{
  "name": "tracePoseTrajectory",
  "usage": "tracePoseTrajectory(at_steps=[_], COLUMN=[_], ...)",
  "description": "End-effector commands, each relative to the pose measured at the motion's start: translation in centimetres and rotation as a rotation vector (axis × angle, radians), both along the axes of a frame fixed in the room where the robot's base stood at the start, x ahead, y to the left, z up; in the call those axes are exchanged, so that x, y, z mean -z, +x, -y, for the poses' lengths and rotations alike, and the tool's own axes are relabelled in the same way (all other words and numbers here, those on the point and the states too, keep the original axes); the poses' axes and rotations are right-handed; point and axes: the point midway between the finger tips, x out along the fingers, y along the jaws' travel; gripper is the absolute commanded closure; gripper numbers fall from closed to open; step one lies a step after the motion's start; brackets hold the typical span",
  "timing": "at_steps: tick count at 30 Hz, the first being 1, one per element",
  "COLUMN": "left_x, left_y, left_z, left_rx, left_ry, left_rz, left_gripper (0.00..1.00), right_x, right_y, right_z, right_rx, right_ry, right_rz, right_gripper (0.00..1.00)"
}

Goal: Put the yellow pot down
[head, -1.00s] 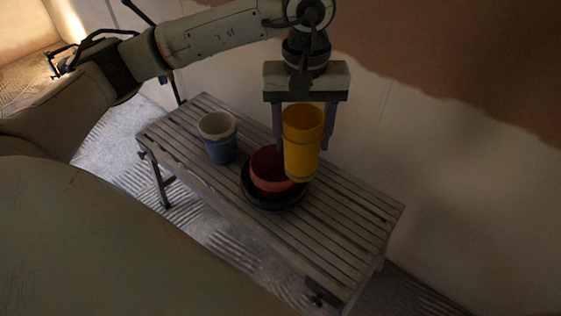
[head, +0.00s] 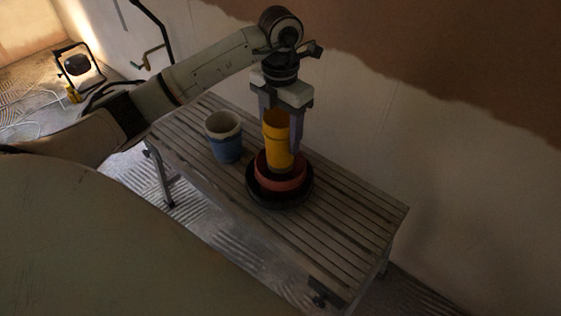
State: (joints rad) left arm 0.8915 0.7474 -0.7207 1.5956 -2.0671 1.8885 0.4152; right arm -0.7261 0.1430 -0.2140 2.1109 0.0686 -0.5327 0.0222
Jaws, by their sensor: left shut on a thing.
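The yellow pot (head: 277,143) is upright in my left gripper (head: 281,136), which is shut on it from above. Its lower end is at the red bowl-like pot (head: 281,183), seemingly inside its rim. Whether it touches the bottom is hidden. The red pot stands in a black dish (head: 279,203) on the slatted bench (head: 345,230). The blue pot (head: 224,140) with a pale rim stands upright on the bench, left of the red pot and apart from it. My right gripper is not in view.
The right part of the bench top is clear. A half-plastered wall (head: 430,130) runs close behind the bench. A work lamp (head: 75,66) on a stand is on the floor at the far left.

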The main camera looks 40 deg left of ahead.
Motion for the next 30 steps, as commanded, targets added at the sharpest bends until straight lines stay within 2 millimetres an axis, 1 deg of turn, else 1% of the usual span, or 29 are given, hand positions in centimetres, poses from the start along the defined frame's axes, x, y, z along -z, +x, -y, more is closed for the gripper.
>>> tracePoseTrajectory(at_steps=[1,3,6,10,13,19,21,27,30], left_x=[1.3,2.7,4.4,5.5,6.2,9.0,9.3,9.2,9.5], left_y=[-0.1,-0.1,-0.1,0.0,-0.1,-0.1,-0.1,0.0,0.0], left_z=[0.0,0.0,0.0,0.0,0.0,0.1,0.0,0.0,0.0], left_rx=[-0.006,-0.006,-0.004,-0.004,-0.002,-0.002,-0.002,-0.001,-0.001], left_ry=[0.0,-0.001,0.0,0.0,-0.001,-0.002,-0.001,0.0,0.0], left_rz=[-0.004,-0.006,-0.005,-0.001,-0.002,-0.003,-0.001,0.0,-0.001], left_gripper=[0.66,0.66,0.66,0.66,0.66,0.66,0.66,0.66,0.66], right_x=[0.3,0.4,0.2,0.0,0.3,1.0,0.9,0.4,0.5], right_y=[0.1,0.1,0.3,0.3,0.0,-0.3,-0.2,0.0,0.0], right_z=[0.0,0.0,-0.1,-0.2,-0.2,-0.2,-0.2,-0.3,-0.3], right_rx=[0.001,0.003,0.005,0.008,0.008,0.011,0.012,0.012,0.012], right_ry=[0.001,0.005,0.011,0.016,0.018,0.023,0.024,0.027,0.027], right_rz=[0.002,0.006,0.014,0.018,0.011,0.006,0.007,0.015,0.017], right_gripper=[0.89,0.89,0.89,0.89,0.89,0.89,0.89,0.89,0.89])
